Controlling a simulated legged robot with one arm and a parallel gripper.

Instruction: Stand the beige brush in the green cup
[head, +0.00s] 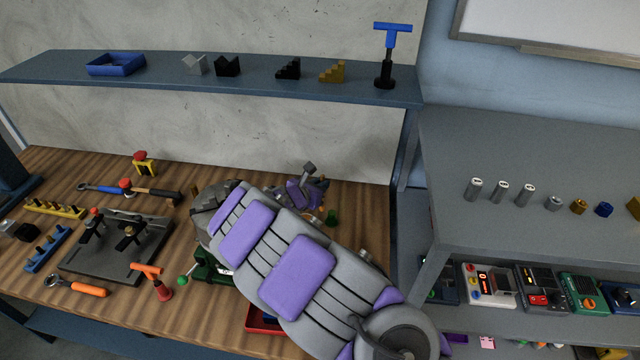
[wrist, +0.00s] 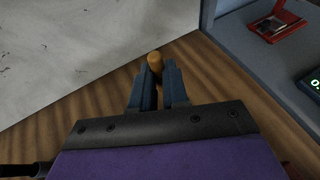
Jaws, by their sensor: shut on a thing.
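My gripper (wrist: 156,82) is shut on a tan, rounded piece between its fingertips, which I take to be the beige brush (wrist: 155,59). Only its end shows in the wrist view; the rest is hidden by the fingers. In the head view my gripper (head: 308,190) is over the right back part of the wooden bench, partly hidden by my arm. A small green object (head: 332,217), likely the green cup, shows just right of and below the gripper. It is partly hidden, and its opening cannot be made out. It does not show in the wrist view.
A blue-grey shelf (head: 270,88) with small parts runs above the bench. A grey cart (head: 530,160) stands to the right. A black fixture plate (head: 115,250), an orange-handled tool (head: 78,287) and a red-orange T-handle (head: 155,280) lie left of my arm.

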